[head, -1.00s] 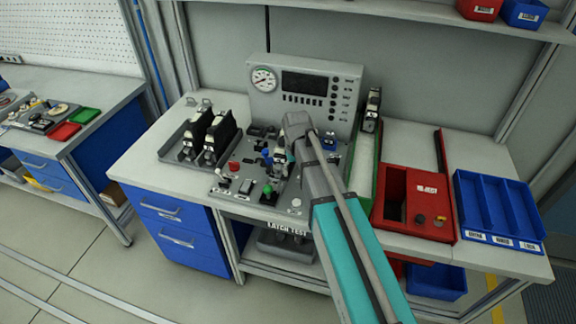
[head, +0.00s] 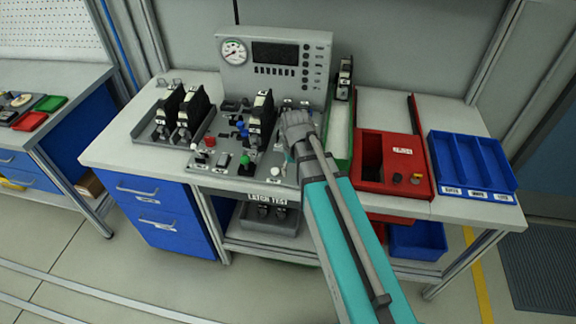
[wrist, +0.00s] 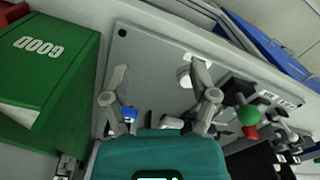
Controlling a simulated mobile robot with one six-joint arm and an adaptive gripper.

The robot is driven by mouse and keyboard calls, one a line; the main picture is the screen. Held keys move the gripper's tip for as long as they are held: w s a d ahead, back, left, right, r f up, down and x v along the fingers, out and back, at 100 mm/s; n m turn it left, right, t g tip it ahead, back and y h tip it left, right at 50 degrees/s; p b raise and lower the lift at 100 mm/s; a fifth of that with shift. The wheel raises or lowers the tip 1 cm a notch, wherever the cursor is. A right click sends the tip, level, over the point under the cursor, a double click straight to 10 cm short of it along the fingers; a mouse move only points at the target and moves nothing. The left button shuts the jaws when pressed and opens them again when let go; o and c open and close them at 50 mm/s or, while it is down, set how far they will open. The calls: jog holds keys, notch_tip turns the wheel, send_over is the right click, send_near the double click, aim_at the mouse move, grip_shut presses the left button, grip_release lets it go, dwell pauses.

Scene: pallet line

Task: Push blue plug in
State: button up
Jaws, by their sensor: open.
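A small blue block (wrist: 128,113), which looks like the blue plug, shows in the wrist view beside my left-hand finger, over the grey test panel (wrist: 150,55). I cannot tell how deep it sits, or whether the finger touches it. My gripper (wrist: 160,72) is open and empty, with its fingers spread above the panel. In the head view my gripper (head: 295,125) is over the right part of the panel, and its wrist hides the fingertips and that spot. Another blue part (head: 240,128) shows left of a black upright unit (head: 262,120) on the panel.
A green GOOD bin (wrist: 45,70) stands close beside the panel. A red reject box (head: 400,165) and a blue divided tray (head: 472,165) are further right. Black units (head: 185,112) stand at left. White (head: 275,172) and green (head: 245,160) buttons are near the front edge.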

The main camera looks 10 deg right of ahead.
jog(key=shift+s+d+f, duration=0.15)
jog(key=shift+s+d, duration=0.05)
jog(key=shift+s, duration=0.2)
jog(key=shift+s+d+f, duration=0.15)
jog(key=shift+s, duration=0.25)
jog(key=shift+a, duration=0.1)
jog(key=s+d+m, duration=0.1)
jog(key=s+d, duration=0.2)
jog(key=s, duration=0.3)
jog(key=shift+s+d, duration=0.25)
jog(key=shift+d, duration=0.1)
dwell(1.9)
jog(key=shift+c, duration=1.3)
